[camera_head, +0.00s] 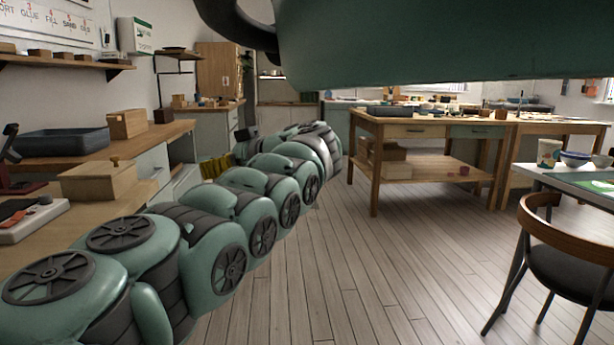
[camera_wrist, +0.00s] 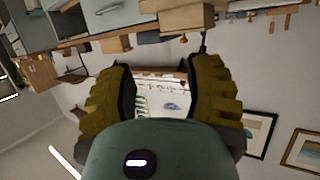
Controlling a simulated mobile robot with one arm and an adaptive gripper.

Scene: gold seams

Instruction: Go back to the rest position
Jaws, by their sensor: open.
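My gripper (camera_wrist: 160,78) shows in the wrist view as two thick, ribbed yellow fingers, spread wide apart. Nothing is held between them; only the wall and a white sign show in the gap. In the head view, the yellow fingers of my gripper (camera_head: 215,168) show partly behind my green arm, beside the left workbench. My arm stretches from the lower left toward the middle of the room and hides part of the gripper.
The left workbench (camera_head: 88,190) carries a grey tray (camera_head: 60,141) and wooden boxes (camera_head: 98,180). A wooden table (camera_head: 400,122) stands at the back right, and a chair (camera_head: 570,245) at the right. The plank floor (camera_head: 400,270) between them is clear. The wrist view is upside down.

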